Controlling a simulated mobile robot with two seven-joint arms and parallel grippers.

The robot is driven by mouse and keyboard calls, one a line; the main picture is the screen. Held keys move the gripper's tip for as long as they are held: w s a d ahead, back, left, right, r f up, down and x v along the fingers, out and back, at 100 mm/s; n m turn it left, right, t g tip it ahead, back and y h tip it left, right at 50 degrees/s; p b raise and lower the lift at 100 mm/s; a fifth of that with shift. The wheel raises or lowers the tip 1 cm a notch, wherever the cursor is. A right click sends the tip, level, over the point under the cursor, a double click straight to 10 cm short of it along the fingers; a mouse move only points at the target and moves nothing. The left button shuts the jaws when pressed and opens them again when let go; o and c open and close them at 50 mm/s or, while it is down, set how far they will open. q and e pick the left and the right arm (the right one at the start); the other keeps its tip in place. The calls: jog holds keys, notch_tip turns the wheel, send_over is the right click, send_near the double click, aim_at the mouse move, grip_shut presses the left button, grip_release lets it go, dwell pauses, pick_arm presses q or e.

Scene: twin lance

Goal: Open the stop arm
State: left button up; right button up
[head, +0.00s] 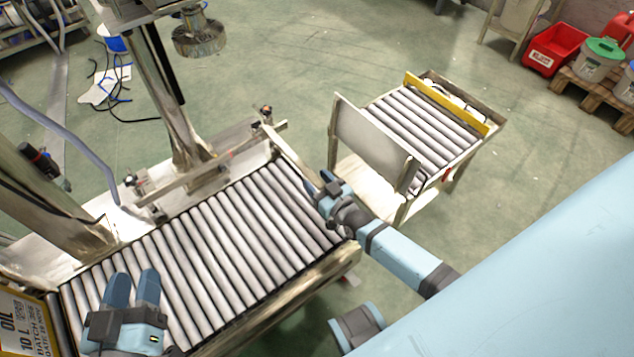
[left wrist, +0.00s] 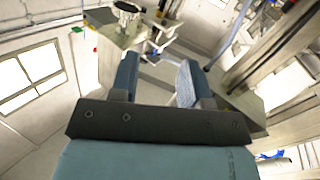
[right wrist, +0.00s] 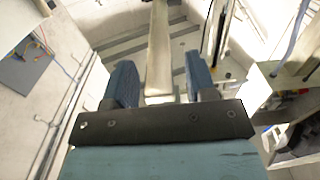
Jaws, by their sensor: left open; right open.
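The stop arm, a pale flat metal bar (head: 293,157), lies across the right end of the roller conveyor (head: 215,245). My right gripper (head: 320,182) is open at the near end of this bar. In the right wrist view the bar (right wrist: 160,45) runs between the two open blue fingers, with a gap at each side. Whether a finger touches it I cannot tell. My left gripper (head: 133,276) is open and empty over the left part of the rollers. Its open fingers also show in the left wrist view (left wrist: 157,80), with nothing between them.
A yellow oil can (head: 22,325) stands at the conveyor's left end, partly cut off. A roller cart (head: 425,125) with an upright side plate and a yellow bar stands beyond the right end. A metal post (head: 165,95) rises behind the conveyor. The rollers are otherwise clear.

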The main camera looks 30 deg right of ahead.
pick_arm(q)
jog(key=shift+r, duration=0.3)
pick_arm(e)
jog(key=shift+w, duration=0.15)
jog(key=shift+c, duration=0.2)
